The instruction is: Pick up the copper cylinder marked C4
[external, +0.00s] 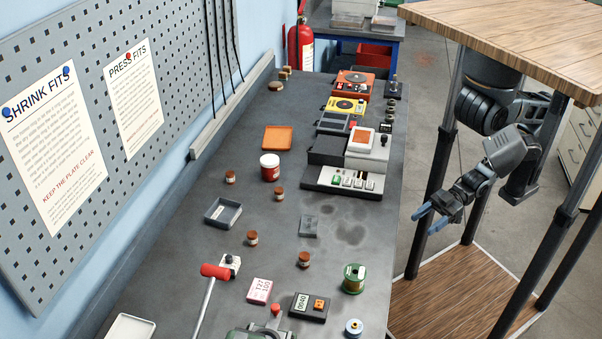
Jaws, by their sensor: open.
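Several small copper-brown cylinders with pale bands stand on the dark bench: one cylinder (230,177) at the left, a second cylinder (278,193) below the red-and-white tub, a third cylinder (252,238) right of the grey tray, and a fourth cylinder (303,259) nearer the front. Their markings are too small to read, so I cannot tell which is C4. My gripper (424,220) has blue fingertips. It is open and empty, off the bench's right side and apart from all the cylinders.
The bench (190,262) also holds a grey tray (222,213), a flat grey block (309,226), a red-and-white tub (270,168), a red-headed mallet (214,272) and a green spool (354,279). Instruments line its back right. A wooden-topped frame (500,35) surrounds my arm.

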